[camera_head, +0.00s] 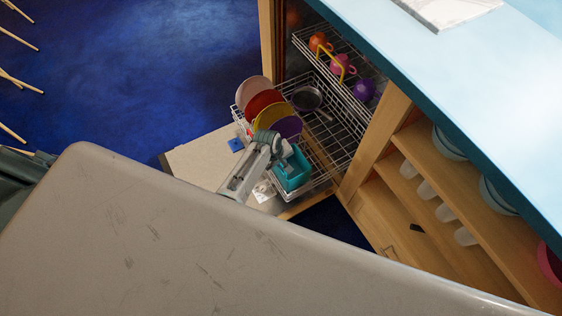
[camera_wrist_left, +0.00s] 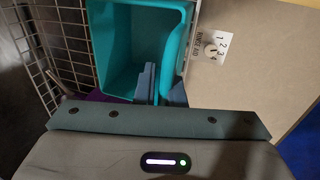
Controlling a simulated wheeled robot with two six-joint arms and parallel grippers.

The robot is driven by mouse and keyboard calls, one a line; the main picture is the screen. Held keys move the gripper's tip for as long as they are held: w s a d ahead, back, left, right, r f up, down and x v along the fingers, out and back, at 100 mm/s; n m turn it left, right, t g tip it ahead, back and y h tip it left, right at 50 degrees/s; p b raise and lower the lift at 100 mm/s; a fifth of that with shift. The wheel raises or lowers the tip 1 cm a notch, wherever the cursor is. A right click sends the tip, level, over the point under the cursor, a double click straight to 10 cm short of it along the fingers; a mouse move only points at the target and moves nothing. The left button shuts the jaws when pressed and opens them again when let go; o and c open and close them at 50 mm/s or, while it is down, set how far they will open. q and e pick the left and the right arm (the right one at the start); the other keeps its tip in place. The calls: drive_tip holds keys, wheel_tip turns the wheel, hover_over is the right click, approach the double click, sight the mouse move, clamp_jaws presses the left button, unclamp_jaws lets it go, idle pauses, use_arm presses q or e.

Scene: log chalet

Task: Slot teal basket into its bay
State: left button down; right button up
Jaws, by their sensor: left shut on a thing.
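The teal basket (camera_head: 293,174) is at the near end of the lower dishwasher rack (camera_head: 350,135), above or in its front corner; I cannot tell whether it rests on the wires. My left gripper (camera_head: 285,153) reaches in from above and is shut on the basket's rim. In the left wrist view the basket (camera_wrist_left: 125,50) opens toward the camera, and the fingers of the left gripper (camera_wrist_left: 160,86) pinch its near wall. The rack wires (camera_wrist_left: 65,45) run along its left side. The bay itself cannot be made out. My right gripper is out of view.
Several plates (camera_head: 258,101) and a dark pan (camera_head: 307,98) stand in the lower rack behind the basket. The upper rack holds cups (camera_head: 342,64). The open dishwasher door (camera_head: 205,160) lies beneath. A wooden cabinet (camera_head: 400,195) and pale blue counter (camera_head: 470,100) flank the right.

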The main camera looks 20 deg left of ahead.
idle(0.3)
use_arm(q)
drive_tip(key=shift+p, duration=0.35)
drive_tip(key=shift+p, duration=0.3)
idle(0.4)
drive_tip(key=shift+f+b, duration=2.1)
drive_tip(key=shift+f, duration=1.1)
drive_tip(key=c, duration=1.4)
unclamp_jaws()
drive_tip(key=shift+s, duration=0.1)
drive_tip(key=shift+c, duration=0.2)
drive_tip(key=p+v, duration=0.3)
drive_tip(key=v, duration=0.8)
